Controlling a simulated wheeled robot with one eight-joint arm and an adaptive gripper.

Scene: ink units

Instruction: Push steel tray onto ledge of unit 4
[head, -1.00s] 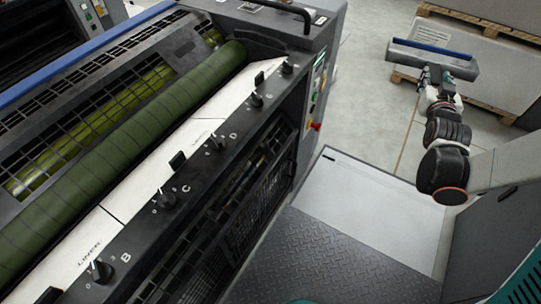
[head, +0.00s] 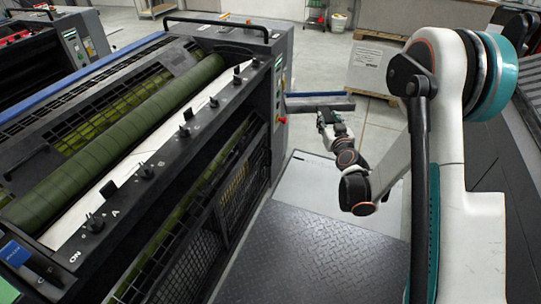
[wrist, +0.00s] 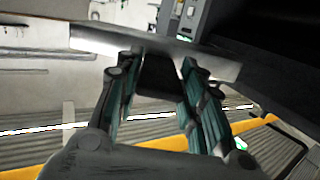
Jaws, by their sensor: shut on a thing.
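My gripper (head: 326,116) is shut on the steel tray (head: 340,102), a long, shallow grey tray held out crosswise past the right end of the near ink unit (head: 277,62). The tray's left end shows close beside the unit's control panel; I cannot tell whether they touch. In the wrist view, both fingers of my gripper (wrist: 160,72) reach the tray (wrist: 95,40), which spans the top and looks tilted there. The near unit has a green roller (head: 130,130) and a pale strip (head: 150,155) beside a dark knob rail. No number 4 is readable, and I cannot pick out its ledge.
A dark tread-plate step (head: 310,240) lies along the unit's right side. A boxed load (head: 374,66) stands on the floor behind the tray. Another unit (head: 75,45) stands at the far left. Grey floor (head: 325,60) is open beyond the tray.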

